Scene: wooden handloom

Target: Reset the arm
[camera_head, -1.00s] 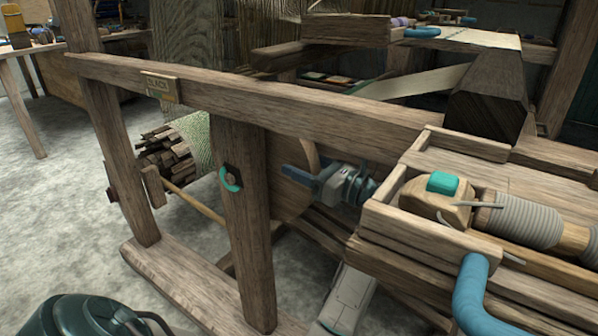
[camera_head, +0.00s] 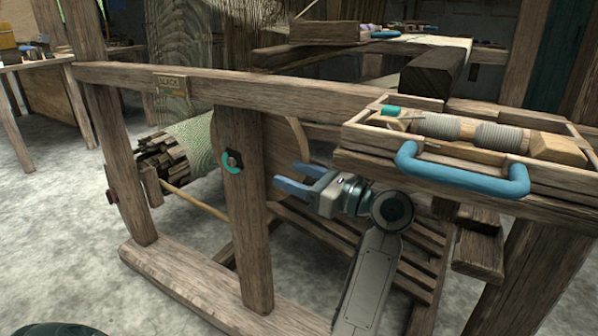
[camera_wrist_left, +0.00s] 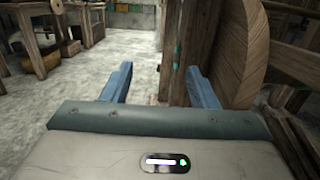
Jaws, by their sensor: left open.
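My left gripper (camera_head: 288,177) has two blue fingers spread apart with nothing between them. In the head view it points left, close to the round wooden disc (camera_head: 268,150) and right of the upright post (camera_head: 245,215) of the loom. In the left wrist view the open fingers (camera_wrist_left: 160,85) reach toward the post (camera_wrist_left: 180,50), with the disc (camera_wrist_left: 232,45) at the right. I cannot tell whether a finger touches the wood. My right gripper is not in view.
A wooden tray with a blue handle (camera_head: 462,178) sits above and right of my left arm. A long beam (camera_head: 300,92) crosses above the gripper. Slats (camera_head: 300,232) lie below it. Grey floor (camera_head: 60,215) is open at the left.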

